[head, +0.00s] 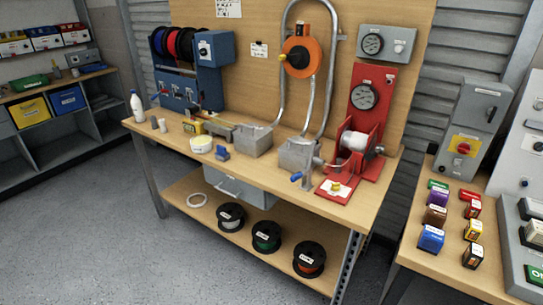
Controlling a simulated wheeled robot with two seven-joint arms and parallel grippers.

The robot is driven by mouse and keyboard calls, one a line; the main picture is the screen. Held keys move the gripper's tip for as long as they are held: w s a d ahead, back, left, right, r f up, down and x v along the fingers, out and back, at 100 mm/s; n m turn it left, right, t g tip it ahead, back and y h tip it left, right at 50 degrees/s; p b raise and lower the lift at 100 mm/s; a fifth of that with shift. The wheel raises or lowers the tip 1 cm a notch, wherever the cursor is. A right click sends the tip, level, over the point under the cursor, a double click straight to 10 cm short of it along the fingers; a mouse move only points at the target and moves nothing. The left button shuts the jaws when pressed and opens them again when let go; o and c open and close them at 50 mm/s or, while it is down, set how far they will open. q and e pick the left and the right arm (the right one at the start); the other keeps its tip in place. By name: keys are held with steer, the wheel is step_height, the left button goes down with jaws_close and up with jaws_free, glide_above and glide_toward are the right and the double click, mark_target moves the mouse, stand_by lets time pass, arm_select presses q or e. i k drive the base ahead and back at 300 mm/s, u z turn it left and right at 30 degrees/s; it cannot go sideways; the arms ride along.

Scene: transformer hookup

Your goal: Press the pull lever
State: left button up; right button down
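A red stand with a round gauge (364,96) is at the right end of the wooden workbench (160,128). A pale cylinder (354,140) sits across its base. A small lever with a blue grip (296,177) stands at the bench's front edge, left of the red base, by a grey metal box (297,155). A thin metal rod (333,165) lies between that box and the red stand. No label readable here shows which part is the pull lever. Neither of my grippers is in view, and nothing touches these parts.
Wire spools (266,237) stand on the lower shelf. A second table (433,258) at the right holds several small coloured boxes and a grey switch box (473,118). The floor in front is clear.

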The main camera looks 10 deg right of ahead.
mark_target(375, 152)
steer(key=u, duration=0.45)
steer(key=i, duration=0.75)
steer(key=z, duration=0.55)
steer(key=i, duration=0.7)
steer(key=u, duration=0.55)
steer(key=k, duration=0.9)
steer(key=z, duration=1.25)
steer(key=i, duration=0.5)
